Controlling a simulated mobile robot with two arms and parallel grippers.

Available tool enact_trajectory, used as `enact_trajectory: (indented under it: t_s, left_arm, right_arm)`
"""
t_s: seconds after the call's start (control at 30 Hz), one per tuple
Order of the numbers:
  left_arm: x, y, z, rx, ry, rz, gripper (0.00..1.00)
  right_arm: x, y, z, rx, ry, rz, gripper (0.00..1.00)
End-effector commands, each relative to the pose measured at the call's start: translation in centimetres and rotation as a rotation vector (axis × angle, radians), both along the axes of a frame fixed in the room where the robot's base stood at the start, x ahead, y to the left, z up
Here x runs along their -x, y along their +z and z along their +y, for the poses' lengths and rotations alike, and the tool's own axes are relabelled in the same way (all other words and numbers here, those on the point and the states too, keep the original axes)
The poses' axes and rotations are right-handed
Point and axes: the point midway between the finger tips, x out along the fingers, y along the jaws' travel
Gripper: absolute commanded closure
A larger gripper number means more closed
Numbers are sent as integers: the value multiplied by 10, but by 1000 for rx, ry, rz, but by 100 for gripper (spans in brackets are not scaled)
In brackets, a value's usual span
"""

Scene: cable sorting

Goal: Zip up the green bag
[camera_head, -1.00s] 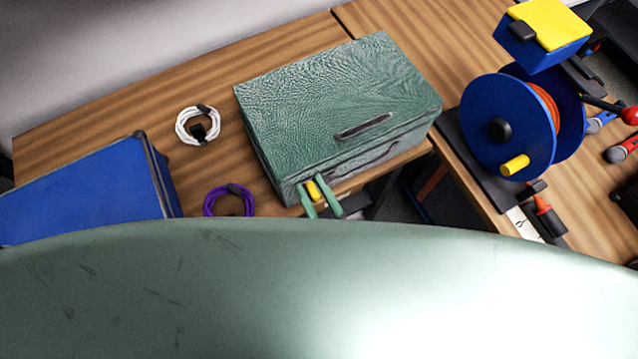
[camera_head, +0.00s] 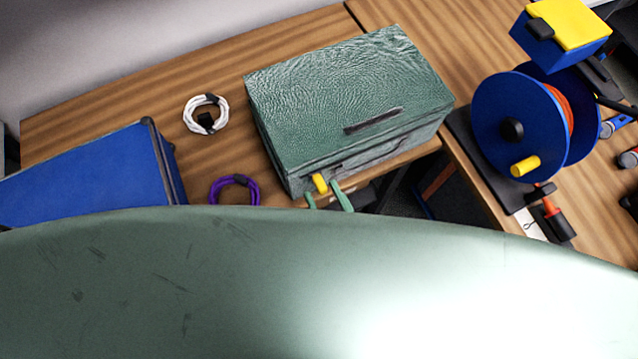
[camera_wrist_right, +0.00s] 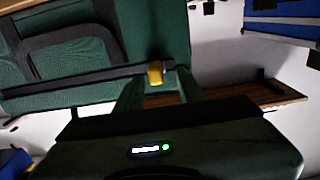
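The green bag (camera_head: 345,95) stands on the wooden table with its lid down. Its front side and dark zipper line (camera_wrist_right: 75,88) show in the right wrist view. A yellow zipper pull (camera_head: 320,183) sits at the bag's front left corner; it also shows in the wrist view (camera_wrist_right: 155,73) at the end of the zipper line. My right gripper (camera_head: 322,190) is open at this corner. In the wrist view its two green fingers (camera_wrist_right: 158,82) stand apart on either side of the pull, with visible gaps. My left gripper is in neither current view.
A blue case (camera_head: 85,175) stands left of the bag. A white cable coil (camera_head: 206,114) and a purple one (camera_head: 234,190) lie between them. A blue cable reel (camera_head: 500,125) stands right, across a gap. My green body covers the lower head view.

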Motion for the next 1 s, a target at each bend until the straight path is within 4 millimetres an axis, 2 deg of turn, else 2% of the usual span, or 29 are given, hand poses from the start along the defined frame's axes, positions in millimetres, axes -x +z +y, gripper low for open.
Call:
enact_trajectory:
  t_s: [0.1,0.3,0.9,1.0]
  left_arm:
    - [0,-8,0,0,0,0,100]
    - [0,-12,0,0,0,0,100]
    - [0,-12,0,0,0,0,100]
    - [0,-12,0,0,0,0,100]
  right_arm:
    - [20,-3,-11,1,1,3,62]
    - [38,-2,-22,1,0,2,62]
    - [40,0,-23,0,0,0,62]
    - [40,-7,-24,7,1,10,62]
